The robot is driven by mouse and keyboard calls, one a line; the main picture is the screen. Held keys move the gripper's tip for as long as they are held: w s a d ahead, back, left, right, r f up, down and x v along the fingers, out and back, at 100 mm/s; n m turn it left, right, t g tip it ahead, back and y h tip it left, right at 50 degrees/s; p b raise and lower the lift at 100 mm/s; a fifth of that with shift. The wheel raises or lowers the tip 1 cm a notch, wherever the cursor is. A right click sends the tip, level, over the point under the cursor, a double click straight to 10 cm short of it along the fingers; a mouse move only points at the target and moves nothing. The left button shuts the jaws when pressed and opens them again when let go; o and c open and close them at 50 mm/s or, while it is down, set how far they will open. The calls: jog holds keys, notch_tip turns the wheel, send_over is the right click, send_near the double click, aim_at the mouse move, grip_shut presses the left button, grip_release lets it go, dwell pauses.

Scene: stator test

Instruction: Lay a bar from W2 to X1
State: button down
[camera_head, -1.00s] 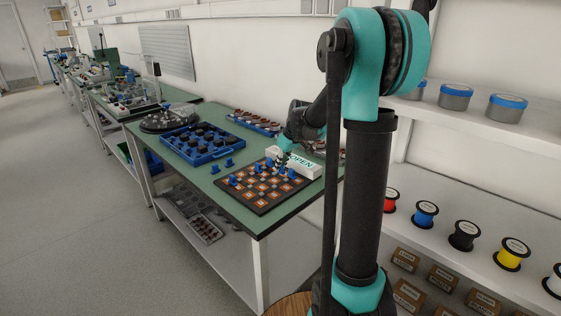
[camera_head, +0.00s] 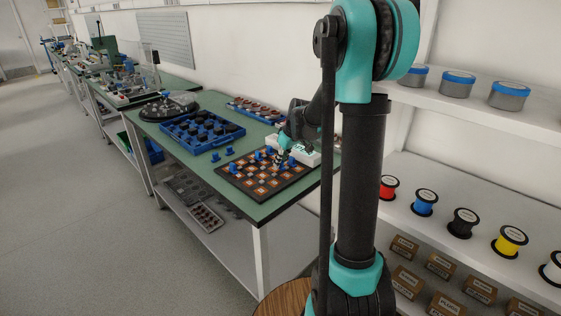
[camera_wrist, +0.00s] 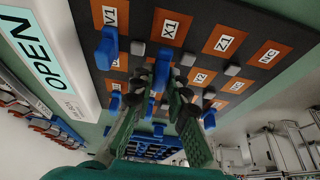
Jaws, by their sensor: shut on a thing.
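The dark terminal board (camera_head: 248,188) with orange labelled squares lies on the green table. My gripper (camera_head: 278,163) is low over its middle, arm reaching in from the right. In the wrist view my gripper (camera_wrist: 175,100) is shut on a blue bar (camera_wrist: 162,72), held between the fingers just below the X1 label (camera_wrist: 170,28) as pictured. Whether the bar touches the board I cannot tell. Another blue bar (camera_wrist: 107,48) sits beside the V1 label (camera_wrist: 111,14). Grey posts (camera_wrist: 185,59) stand between the squares. The W2 label is not readable; the fingers hide part of the board.
A white box marked OPEN (camera_wrist: 38,50) stands along the board's far side. Shelves with spools (camera_head: 463,222) stand at right.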

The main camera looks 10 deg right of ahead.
jog(key=shift+f, duration=0.25)
dwell(0.4)
jog(key=shift+f, duration=0.35)
jog(key=c, duration=1.4)
grip_release()
jog(key=shift+d, duration=0.1)
jog(key=v, duration=1.2)
